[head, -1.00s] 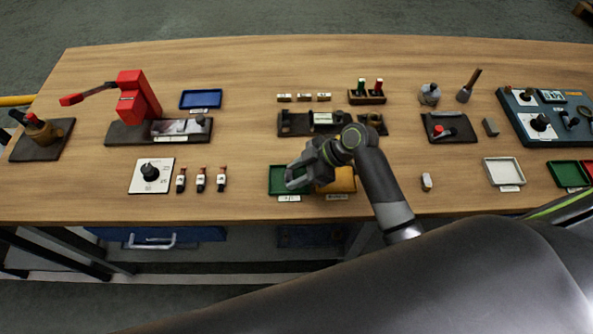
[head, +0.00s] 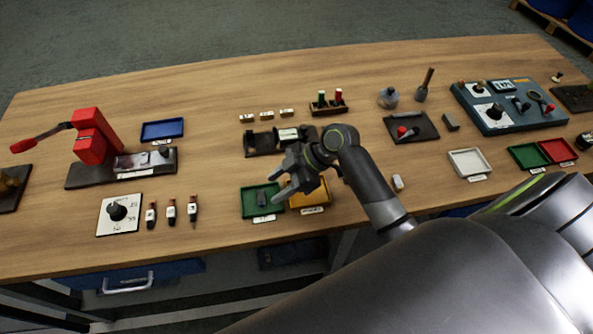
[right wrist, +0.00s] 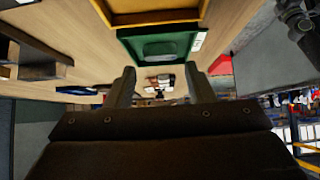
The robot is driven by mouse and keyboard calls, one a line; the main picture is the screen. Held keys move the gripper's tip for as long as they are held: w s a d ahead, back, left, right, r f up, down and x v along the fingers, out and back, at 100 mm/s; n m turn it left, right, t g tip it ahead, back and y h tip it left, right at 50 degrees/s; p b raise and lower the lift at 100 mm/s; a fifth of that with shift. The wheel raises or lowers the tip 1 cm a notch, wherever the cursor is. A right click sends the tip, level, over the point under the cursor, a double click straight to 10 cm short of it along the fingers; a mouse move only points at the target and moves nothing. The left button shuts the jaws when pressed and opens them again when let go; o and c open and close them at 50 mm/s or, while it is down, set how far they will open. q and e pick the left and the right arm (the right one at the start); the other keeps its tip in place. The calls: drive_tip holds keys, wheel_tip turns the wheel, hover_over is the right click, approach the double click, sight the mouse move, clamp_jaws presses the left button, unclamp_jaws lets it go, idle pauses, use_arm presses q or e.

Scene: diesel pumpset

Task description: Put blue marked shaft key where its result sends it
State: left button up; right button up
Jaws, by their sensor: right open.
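A small dark block (head: 262,198) lies in the green tray (head: 247,210) near the front edge of the table. I cannot make out a blue mark on it, so I cannot tell whether it is the shaft key. My right gripper (head: 280,186) is open and empty, above the right side of the green tray and near the yellow tray (head: 323,194). In the right wrist view its two fingers (right wrist: 161,88) stand apart with nothing between them, and the green tray (right wrist: 125,34) lies beyond them. My left gripper is not in view.
Three small pale labelled blocks (head: 267,115) stand behind a dark fixture (head: 259,143). A red press (head: 93,137) and a blue tray (head: 162,130) are at left. A white tray (head: 468,163), a second green tray (head: 528,157) and a red tray (head: 558,150) are at right.

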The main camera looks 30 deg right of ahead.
drive_tip(key=b+v, duration=0.1)
drive_tip(key=v, duration=0.7)
drive_tip(key=shift+f, duration=0.1)
idle(0.4)
